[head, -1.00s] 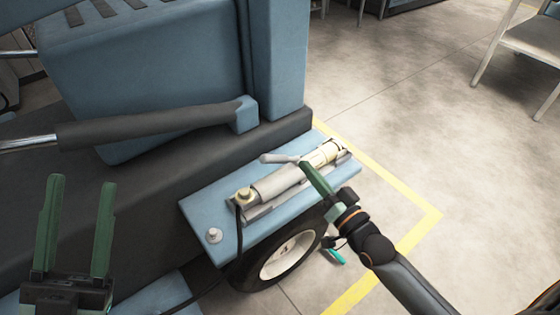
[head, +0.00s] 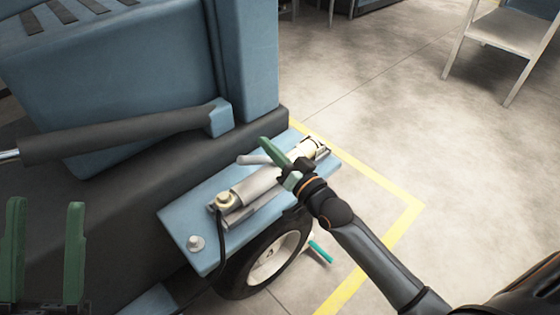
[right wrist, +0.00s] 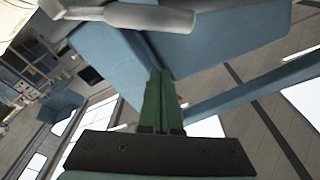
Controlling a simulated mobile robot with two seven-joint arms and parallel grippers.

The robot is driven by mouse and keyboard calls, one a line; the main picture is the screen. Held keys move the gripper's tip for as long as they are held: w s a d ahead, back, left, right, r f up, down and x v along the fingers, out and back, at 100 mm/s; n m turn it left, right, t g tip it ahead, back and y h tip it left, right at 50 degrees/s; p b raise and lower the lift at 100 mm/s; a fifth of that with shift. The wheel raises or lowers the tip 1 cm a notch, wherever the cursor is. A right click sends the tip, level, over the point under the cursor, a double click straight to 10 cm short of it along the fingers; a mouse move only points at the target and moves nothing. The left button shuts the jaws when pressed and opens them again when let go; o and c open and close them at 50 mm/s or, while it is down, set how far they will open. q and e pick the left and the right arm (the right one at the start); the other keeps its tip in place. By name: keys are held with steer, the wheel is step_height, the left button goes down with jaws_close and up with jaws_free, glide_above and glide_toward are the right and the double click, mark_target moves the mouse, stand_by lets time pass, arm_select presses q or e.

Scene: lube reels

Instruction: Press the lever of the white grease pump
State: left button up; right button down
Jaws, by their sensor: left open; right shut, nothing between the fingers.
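The white grease pump (head: 258,187) lies along the blue fender plate of the machine, above the wheel. Its grey lever (head: 251,159) sticks out at the pump's far left side. My right gripper (head: 266,145) is shut and empty. In the head view its green fingers reach over the pump, their tips just past the lever; I cannot tell whether they touch it. In the right wrist view the shut fingers (right wrist: 162,72) lie below a pale grey rod with a thick end (right wrist: 150,17), which looks like the lever. My left gripper (head: 46,205) is open and empty at the lower left.
The blue and dark machine body (head: 130,90) stands behind the pump, with a dark thick bar (head: 110,135) along its side. A black tyre (head: 268,262) is below the plate. A teal item (head: 321,252) lies by it. A chair (head: 515,50) stands far right on open floor.

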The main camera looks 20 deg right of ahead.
mark_target(262, 158)
steer(key=x, duration=0.3)
steer(key=shift+f+b, duration=0.1)
steer(key=shift+b, duration=0.25)
steer(key=f, duration=0.1)
steer(key=s+a+f+b, duration=0.1)
steer(key=s+f, duration=0.1)
steer(key=shift+a+f, duration=0.1)
steer(key=shift+a, duration=0.25)
